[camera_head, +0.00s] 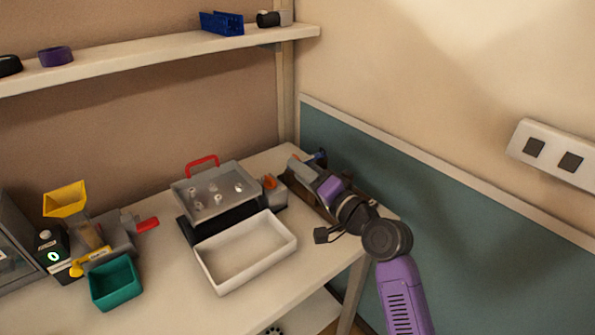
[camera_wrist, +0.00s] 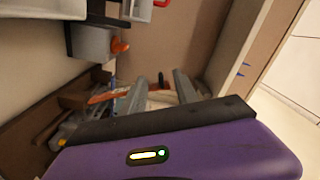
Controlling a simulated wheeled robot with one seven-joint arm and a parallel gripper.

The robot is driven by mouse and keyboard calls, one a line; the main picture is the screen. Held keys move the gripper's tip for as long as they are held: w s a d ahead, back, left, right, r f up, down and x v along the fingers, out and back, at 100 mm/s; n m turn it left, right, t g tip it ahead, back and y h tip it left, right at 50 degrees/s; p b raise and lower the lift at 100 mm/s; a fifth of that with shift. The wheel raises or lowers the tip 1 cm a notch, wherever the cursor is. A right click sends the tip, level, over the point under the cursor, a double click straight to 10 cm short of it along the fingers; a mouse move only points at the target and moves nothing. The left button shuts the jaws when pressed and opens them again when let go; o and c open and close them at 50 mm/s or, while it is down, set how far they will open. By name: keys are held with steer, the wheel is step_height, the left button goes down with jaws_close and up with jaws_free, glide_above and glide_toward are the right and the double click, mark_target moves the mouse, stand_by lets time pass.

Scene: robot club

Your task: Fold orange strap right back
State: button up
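My gripper (camera_wrist: 160,85) reaches down over a brown wooden holder (camera_wrist: 85,97) at the right back of the bench. In the wrist view its two grey fingers are apart, with a gap between them. A thin orange strip (camera_wrist: 105,96), which looks like the strap, lies beyond the left finger. A bit of orange also shows in the gap; I cannot tell whether it touches a finger. In the head view my gripper (camera_head: 303,170) is over the brown holder (camera_head: 318,203), and the strap is hidden or too small to make out.
A grey block with an orange knob (camera_head: 270,183) stands just left of the holder. Beside it is a grey case (camera_head: 215,188) with a red handle, and a white tray (camera_head: 213,269) in front. A green bin (camera_head: 115,288) stands farther left. A wall borders the bench on the right.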

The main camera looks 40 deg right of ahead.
steer(key=s, duration=0.6)
steer(key=shift+s+b, duration=0.2)
steer(key=shift+b, duration=0.2)
steer(key=s+d+n+h, duration=0.2)
steer(key=s+h, duration=0.3)
steer(key=s, duration=0.1)
steer(key=s+a+f+n+g+y, duration=0.1)
steer(key=s+a+f+n, duration=0.2)
steer(key=s+a, duration=0.3)
steer(key=s+a+f+n+g+y, duration=0.1)
steer(key=s+a+f+n, duration=0.3)
steer(key=s, duration=0.9)
steer(key=s+a+f+n+g+y, duration=0.1)
steer(key=s+a+f+n+y, duration=0.2)
steer(key=s+a, duration=0.5)
steer(key=shift+s+a+f+n, duration=0.3)
steer(key=shift+s+f+n, duration=0.15)
steer(key=shift+s, duration=0.55)
